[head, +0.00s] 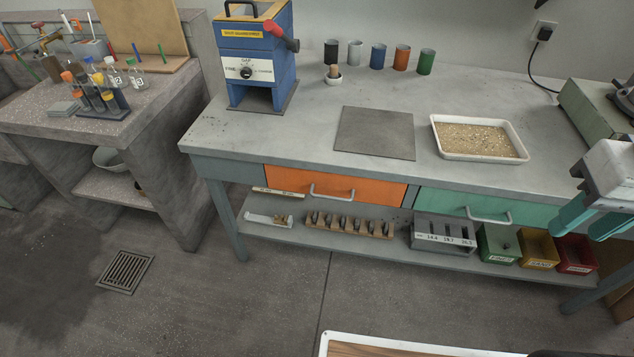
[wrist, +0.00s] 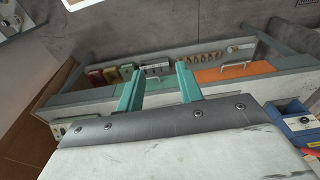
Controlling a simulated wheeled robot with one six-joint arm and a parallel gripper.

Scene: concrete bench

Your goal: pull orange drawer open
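The orange drawer (head: 372,188) sits under the bench top at its left part, with its front level with the bench edge, so it looks shut. A pale bar handle (head: 331,193) is on its front. The orange drawer also shows in the wrist view (wrist: 235,73), upside down, with its handle (wrist: 236,66). My gripper (head: 590,222) is at the far right of the head view, well away from the orange drawer. In the wrist view my gripper (wrist: 160,92) has two teal fingers spread apart with nothing between them.
A green drawer (head: 455,208) with a similar handle is right of the orange one. A lower shelf (head: 275,230) below holds a wooden rack, a grey slotted block and coloured bins. A blue machine (head: 253,60) and a sand tray (head: 437,122) stand on top. The floor in front is mostly clear.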

